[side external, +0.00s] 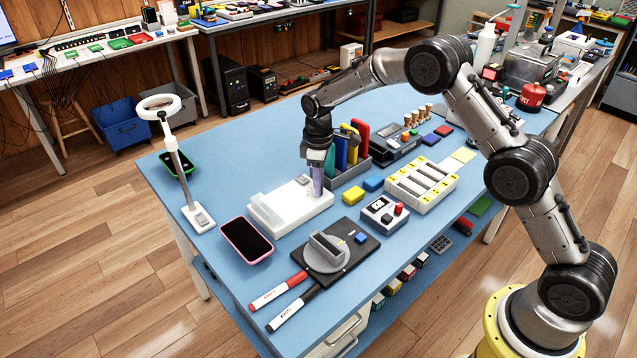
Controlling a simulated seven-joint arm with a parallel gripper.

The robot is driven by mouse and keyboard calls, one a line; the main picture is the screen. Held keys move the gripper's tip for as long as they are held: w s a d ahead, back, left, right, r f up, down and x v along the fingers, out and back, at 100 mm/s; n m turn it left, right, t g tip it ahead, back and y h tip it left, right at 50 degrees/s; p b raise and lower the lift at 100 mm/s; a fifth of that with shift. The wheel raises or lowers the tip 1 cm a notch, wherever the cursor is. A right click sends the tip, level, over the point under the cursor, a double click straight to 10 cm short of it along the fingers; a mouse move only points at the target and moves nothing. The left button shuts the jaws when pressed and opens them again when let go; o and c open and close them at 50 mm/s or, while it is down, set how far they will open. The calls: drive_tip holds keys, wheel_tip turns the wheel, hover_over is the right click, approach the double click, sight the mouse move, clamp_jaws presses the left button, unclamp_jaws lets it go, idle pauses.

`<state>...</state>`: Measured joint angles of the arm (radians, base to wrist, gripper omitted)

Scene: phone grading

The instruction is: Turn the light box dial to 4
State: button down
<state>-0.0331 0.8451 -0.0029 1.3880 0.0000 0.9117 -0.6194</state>
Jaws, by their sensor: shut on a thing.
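The light box (284,219) is a low white box on the blue table, with a raised pale block on its left part. My gripper (317,193) points straight down at the right end of the box. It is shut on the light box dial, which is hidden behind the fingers. The dial's numbers and pointer cannot be read from here.
A holder with coloured upright pieces (354,140) stands close behind my gripper.

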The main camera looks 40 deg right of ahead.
drive_tip(key=shift+m, duration=2.1)
drive_tip(key=c, duration=0.7)
unclamp_jaws()
drive_tip(key=shift+o, duration=0.2)
wheel_tip(320, 180, up, 14)
